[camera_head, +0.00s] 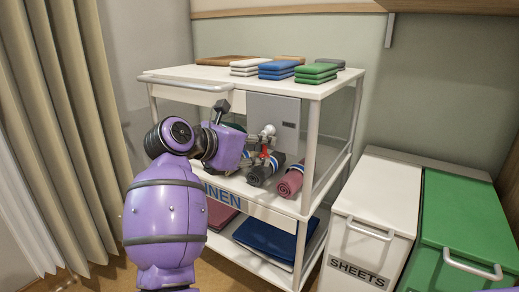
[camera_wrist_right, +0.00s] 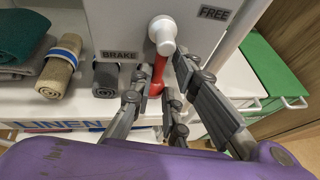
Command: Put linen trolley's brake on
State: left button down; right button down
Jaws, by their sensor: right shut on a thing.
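The linen trolley (camera_head: 312,150) is a white shelved cart with a grey brake panel (camera_head: 285,108) on its front. A red brake lever (camera_wrist_right: 158,76) runs down from a pale round hub (camera_wrist_right: 163,32) on the panel. In the right wrist view, a BRAKE label (camera_wrist_right: 120,55) lies left of the lever and a FREE label (camera_wrist_right: 214,13) to the upper right. My right gripper (camera_head: 263,150) is shut on the red lever below the hub; its fingers, also in the wrist view (camera_wrist_right: 160,100), partly hide the lever. My left gripper is out of view.
Rolled towels (camera_head: 290,181) lie on the middle shelf close beside my right gripper. Folded linens (camera_head: 277,69) sit on top. A white SHEETS bin (camera_head: 375,212) and a green bin (camera_head: 460,220) stand right; a curtain (camera_head: 60,110) hangs left.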

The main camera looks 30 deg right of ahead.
jog(key=shift+w+r, duration=0.15)
jog(key=c, duration=1.7)
grip_release()
jog(key=shift+c, duration=0.2)
jog(key=v, duration=1.2)
